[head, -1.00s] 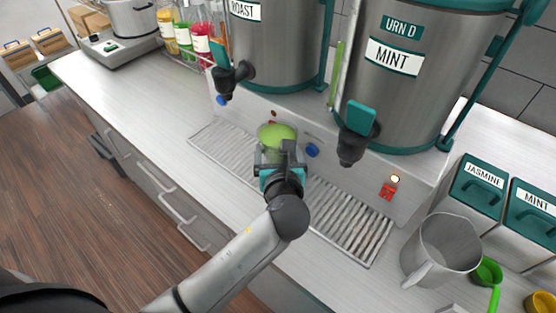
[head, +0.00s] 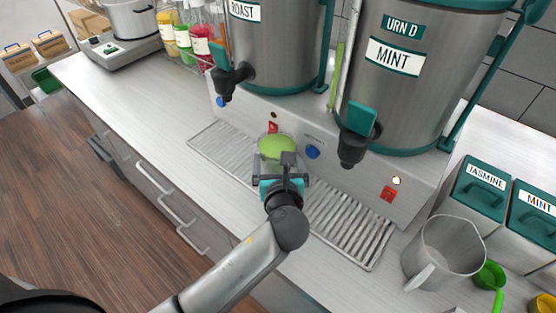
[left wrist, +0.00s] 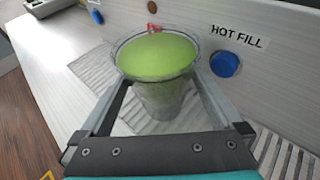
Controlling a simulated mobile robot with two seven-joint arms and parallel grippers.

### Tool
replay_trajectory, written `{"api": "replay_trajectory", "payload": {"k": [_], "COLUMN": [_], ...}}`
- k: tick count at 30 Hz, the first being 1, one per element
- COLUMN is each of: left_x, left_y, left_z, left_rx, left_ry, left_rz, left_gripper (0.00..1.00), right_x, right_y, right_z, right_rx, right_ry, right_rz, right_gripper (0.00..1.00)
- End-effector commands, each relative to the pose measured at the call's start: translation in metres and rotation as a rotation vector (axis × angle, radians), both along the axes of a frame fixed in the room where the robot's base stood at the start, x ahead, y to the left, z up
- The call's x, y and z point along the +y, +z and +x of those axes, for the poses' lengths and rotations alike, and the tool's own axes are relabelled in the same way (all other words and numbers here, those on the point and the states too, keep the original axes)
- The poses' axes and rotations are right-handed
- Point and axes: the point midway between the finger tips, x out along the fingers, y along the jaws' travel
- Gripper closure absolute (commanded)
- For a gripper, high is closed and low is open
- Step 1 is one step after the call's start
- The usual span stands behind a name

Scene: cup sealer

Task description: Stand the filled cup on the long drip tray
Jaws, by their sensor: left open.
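The filled cup (head: 276,147) is clear with green liquid near its rim. It stands upright on the long drip tray (head: 345,222), below and between the two urns. In the left wrist view the cup (left wrist: 157,60) stands between the two fingers, with slats of the drip tray (left wrist: 95,70) around its base. My left gripper (head: 279,171) is open, with its fingers on either side of the cup. In the left wrist view the gripper (left wrist: 160,95) shows a finger on each side, and contact is hard to tell. My right gripper does not show.
A roast urn (head: 275,50) and a mint urn (head: 410,80) stand behind the tray, their black taps overhanging it. A metal pitcher (head: 440,250) stands right of the tray. Teal-lidded tins (head: 478,187) are further right. The counter left of the tray (head: 140,100) is clear.

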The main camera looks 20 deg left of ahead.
Motion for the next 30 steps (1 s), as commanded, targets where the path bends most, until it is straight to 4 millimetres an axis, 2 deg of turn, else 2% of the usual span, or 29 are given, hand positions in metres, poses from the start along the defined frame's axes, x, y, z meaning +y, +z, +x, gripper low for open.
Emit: {"api": "replay_trajectory", "payload": {"k": [9, 15, 21, 30], "left_x": [-0.024, -0.037, -0.042, -0.043], "left_y": [0.021, 0.034, 0.039, 0.039], "left_z": [-0.056, -0.087, -0.100, -0.101], "left_rx": [0.005, 0.003, 0.002, 0.001], "left_ry": [-0.001, -0.001, 0.000, 0.000], "left_rz": [-0.004, -0.003, -0.002, -0.002], "left_gripper": [0.00, 0.00, 0.00, 0.00], "right_x": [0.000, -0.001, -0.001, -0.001], "right_y": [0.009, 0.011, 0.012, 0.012], "right_z": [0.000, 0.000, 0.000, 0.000], "right_rx": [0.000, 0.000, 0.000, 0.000], "right_ry": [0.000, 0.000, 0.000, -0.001], "right_rz": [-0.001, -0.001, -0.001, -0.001], "right_gripper": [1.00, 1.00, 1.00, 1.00]}}
